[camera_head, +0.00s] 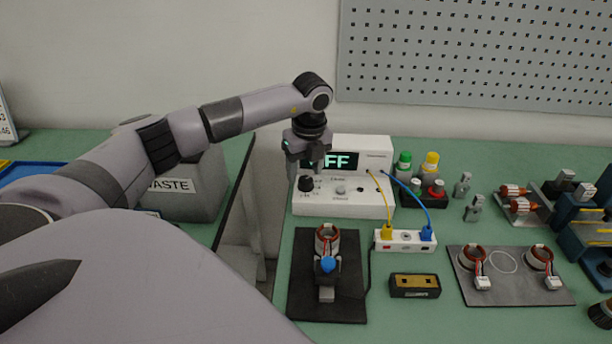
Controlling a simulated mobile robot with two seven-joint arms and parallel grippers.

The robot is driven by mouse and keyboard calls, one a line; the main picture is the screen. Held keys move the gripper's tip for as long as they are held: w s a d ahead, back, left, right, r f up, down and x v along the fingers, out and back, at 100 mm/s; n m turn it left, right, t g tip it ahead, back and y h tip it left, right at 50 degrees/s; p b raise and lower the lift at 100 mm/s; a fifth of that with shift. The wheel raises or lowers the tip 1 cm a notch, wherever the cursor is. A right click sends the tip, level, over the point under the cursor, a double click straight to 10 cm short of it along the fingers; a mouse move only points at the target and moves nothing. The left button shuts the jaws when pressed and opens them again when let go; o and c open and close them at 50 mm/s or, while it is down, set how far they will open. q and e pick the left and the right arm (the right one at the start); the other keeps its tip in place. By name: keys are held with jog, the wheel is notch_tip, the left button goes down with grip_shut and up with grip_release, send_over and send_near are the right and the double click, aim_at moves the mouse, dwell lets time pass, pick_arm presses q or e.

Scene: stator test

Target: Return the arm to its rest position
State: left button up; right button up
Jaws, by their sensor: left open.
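My left arm reaches in from the left and across the bench. Its gripper (305,172) points down, open and with nothing seen between its fingers. It is in front of the left part of the white tester (345,203), covering part of its display, which reads "FF" in the visible part. The gripper is above and behind a stator (327,236) in a fixture with a blue knob (327,265) on a dark mat (348,300). My right gripper is not in view.
A grey bin (195,200) marked "WASTE" stands left, partly behind my arm. A white socket box (406,247) with yellow and blue leads is right of the mat. Two stators (472,257) (539,258) sit on a grey mat (510,293).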

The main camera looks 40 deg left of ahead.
pick_arm(q)
notch_tip(320, 180, up, 4)
jog(key=shift+r+p, duration=0.1)
jog(key=shift+p, duration=1.1)
jog(key=shift+d, duration=0.1)
